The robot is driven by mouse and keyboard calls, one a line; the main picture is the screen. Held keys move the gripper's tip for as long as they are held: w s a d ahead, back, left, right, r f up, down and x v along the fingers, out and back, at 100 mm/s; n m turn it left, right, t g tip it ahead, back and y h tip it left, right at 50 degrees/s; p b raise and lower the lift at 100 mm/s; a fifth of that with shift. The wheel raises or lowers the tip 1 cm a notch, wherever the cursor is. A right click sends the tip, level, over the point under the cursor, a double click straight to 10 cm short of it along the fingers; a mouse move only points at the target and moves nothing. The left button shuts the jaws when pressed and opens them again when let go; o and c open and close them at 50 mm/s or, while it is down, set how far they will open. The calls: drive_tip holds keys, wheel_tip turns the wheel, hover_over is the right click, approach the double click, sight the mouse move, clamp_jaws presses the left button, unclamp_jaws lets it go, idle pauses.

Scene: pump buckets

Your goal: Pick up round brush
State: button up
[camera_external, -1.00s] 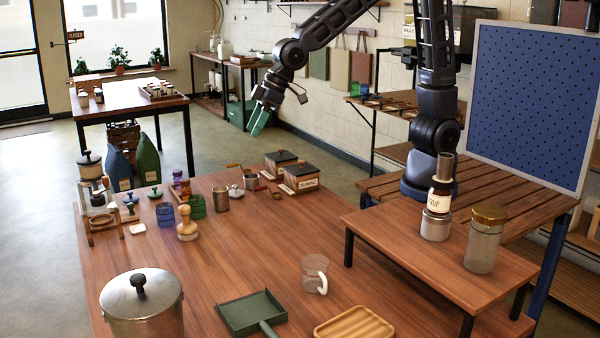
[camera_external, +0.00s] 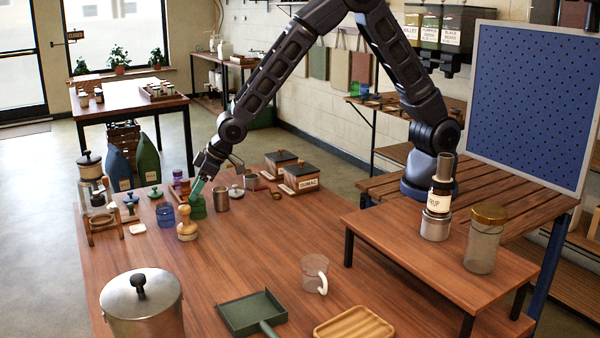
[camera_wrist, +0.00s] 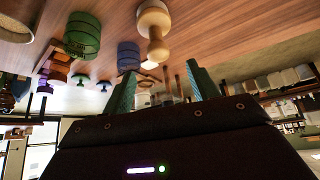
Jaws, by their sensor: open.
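The round brush (camera_external: 187,224), a pale wooden knob handle on a round base, stands upright on the brown table. In the wrist view the brush (camera_wrist: 153,28) is at the top centre, beyond the fingertips. My gripper (camera_external: 197,189) has green fingers and is above the table's far left part, behind the brush and close to the green ribbed container (camera_external: 197,207). In the wrist view my gripper (camera_wrist: 162,88) shows its two fingers spread apart with nothing held between them. I cannot tell the exact gap to the brush.
A blue ribbed container (camera_external: 165,215) stands left of the brush, and a metal cup (camera_external: 222,200) stands to the right. Two lidded boxes (camera_external: 300,178) are farther right. A steel pot (camera_external: 142,305) and a green dustpan (camera_external: 250,313) are in front. The table's middle is clear.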

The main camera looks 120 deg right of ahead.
sight(182, 214)
drive_tip(key=shift+x, duration=5.25)
drive_tip(key=shift+s, duration=0.1)
drive_tip(key=c, duration=1.1)
